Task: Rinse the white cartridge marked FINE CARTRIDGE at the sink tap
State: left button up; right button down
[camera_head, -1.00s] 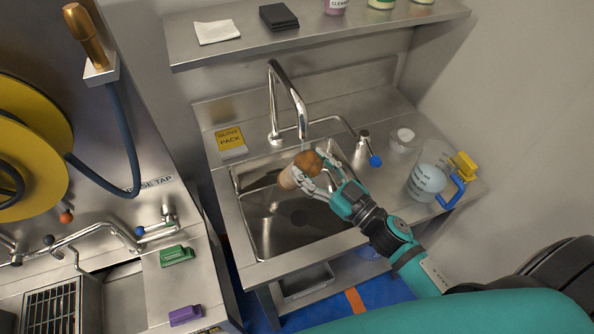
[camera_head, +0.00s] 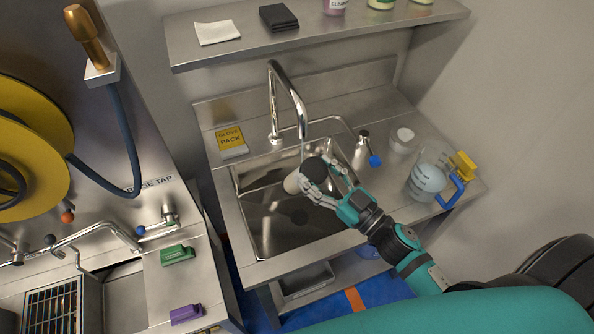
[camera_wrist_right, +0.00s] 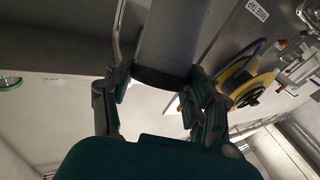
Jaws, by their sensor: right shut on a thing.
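The cartridge (camera_head: 293,182) is a pale cylinder with a dark round end, held tilted over the sink basin (camera_head: 272,228), just under the mouth of the curved sink tap (camera_head: 287,92). My right gripper (camera_head: 318,177) is shut on it, with its fingers around the dark end. In the right wrist view the cartridge (camera_wrist_right: 172,38) is a grey cylinder between the fingers. I see no readable marking on it. A faint thin streak, perhaps water, shows under the tap mouth. The tap lever (camera_head: 375,161) has a blue tip. My left gripper is not in view.
A clear jug (camera_head: 428,180) with a blue handle and a small cup (camera_head: 403,140) stand right of the basin. A yellow pack (camera_head: 230,138) lies to its left. A shelf (camera_head: 330,35) overhangs behind. The basin is otherwise empty.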

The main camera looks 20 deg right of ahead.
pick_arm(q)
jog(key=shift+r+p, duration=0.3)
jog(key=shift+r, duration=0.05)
pick_arm(e)
jog(key=s+a, duration=0.2)
jog(key=s, duration=0.4)
jog(key=shift+r, duration=0.1)
dwell(1.0)
pick_arm(q)
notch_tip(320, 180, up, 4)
jog(key=p, duration=0.4)
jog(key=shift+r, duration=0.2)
pick_arm(e)
jog(key=s+a+r, duration=0.1)
jog(key=s+r, duration=0.3)
jog(key=shift+s+a, duration=0.25)
jog(key=shift+s, duration=0.1)
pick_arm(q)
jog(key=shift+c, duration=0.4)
